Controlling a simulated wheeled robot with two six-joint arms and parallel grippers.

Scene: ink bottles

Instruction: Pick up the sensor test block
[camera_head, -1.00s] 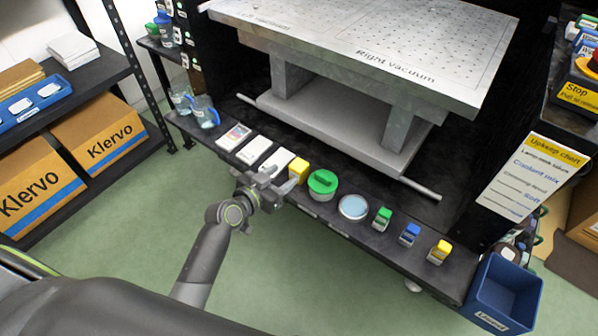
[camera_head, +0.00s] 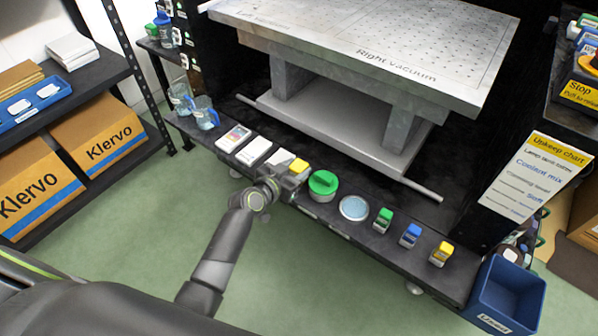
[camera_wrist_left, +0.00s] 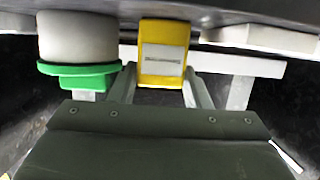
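A yellow block-like thing (camera_head: 299,166) with a pale label stands on the dark shelf, between a white card and a round green-lidded tub; it seems to be the sensor test block, though I cannot read its label. My left gripper (camera_head: 289,182) is at its near side and hides its lower part. In the left wrist view the yellow block (camera_wrist_left: 164,55) lies between the two grey fingers of my left gripper (camera_wrist_left: 162,88), which are apart with a small gap to be seen. I cannot tell how deep the block sits between them. My right gripper is not in view.
The green-lidded tub (camera_head: 323,184) stands close to the right of the block, and a white card (camera_head: 279,160) close to its left. Farther right are a round dish (camera_head: 354,208) and small green, blue and yellow bottles. A metal table (camera_head: 360,50) overhangs behind. A blue bin (camera_head: 505,290) hangs at the right end.

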